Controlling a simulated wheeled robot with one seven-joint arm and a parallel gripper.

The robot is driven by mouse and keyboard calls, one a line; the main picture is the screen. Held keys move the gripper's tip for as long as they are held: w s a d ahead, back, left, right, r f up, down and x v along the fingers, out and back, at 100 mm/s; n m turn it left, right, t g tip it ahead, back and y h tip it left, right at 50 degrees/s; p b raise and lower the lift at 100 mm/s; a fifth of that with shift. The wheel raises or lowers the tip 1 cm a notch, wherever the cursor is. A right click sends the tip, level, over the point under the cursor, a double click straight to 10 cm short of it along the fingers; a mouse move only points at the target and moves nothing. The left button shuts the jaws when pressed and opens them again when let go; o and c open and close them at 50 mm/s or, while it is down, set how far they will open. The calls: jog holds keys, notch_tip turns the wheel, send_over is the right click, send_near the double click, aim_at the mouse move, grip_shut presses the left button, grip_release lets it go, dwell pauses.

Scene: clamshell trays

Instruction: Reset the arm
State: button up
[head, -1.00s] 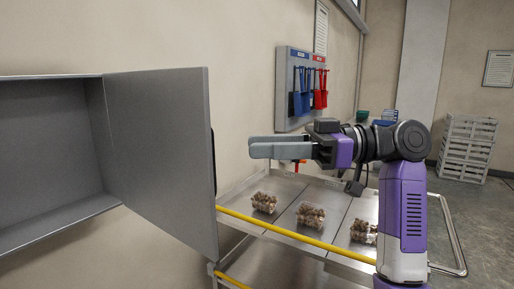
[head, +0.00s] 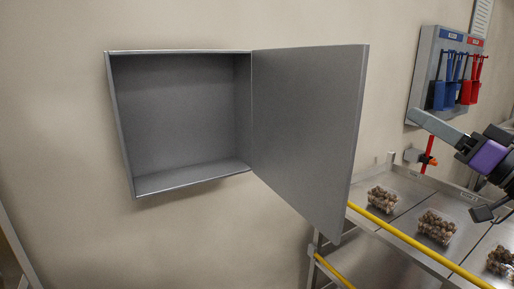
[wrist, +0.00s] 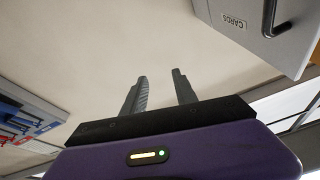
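My gripper (head: 414,117) is at the right of the head view, its fingers pointing up and to the left. In the wrist view its two grey fingers (wrist: 160,88) stand apart with nothing between them, so it is open and empty. It is clear of the wall cabinet's door. Most of my arm is cut off by the right edge of the head view.
A grey wall cabinet (head: 180,184) hangs empty with its door (head: 305,130) wide open. The door's handle and "CARDS" label (wrist: 234,22) show in the wrist view. Clamshell trays of brown items (head: 437,227) sit on a steel cart. A tool board (head: 428,60) hangs behind my gripper.

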jog(key=s+d+f+m+t+h, duration=0.1)
jog(key=s+f+m+h, duration=0.25)
jog(key=f, duration=0.45)
jog(key=s+d+f+m+h, duration=0.1)
jog(key=s+f+m+h, duration=0.2)
jog(key=f+h, duration=0.35)
jog(key=s+f+m+t+h, duration=0.1)
jog(key=s+f+m+h, duration=0.2)
jog(key=f, duration=0.7)
jog(key=s+a+f+n+g+y, duration=0.1)
jog(key=s+a+f, duration=0.3)
jog(key=s, duration=0.7)
jog(key=s+a+f+n+g, duration=0.3)
jog(key=s+a+f, duration=0.2)
jog(key=s, duration=0.7)
jog(key=s+a+f+n+g+y, duration=0.1)
jog(key=s+a+f+n+g, duration=0.1)
jog(key=s+a+f, duration=0.2)
jog(key=s+f, duration=0.3)
jog(key=s, duration=0.5)
jog(key=shift+a+n+y, duration=0.3)
jog(key=shift+a+n, duration=0.05)
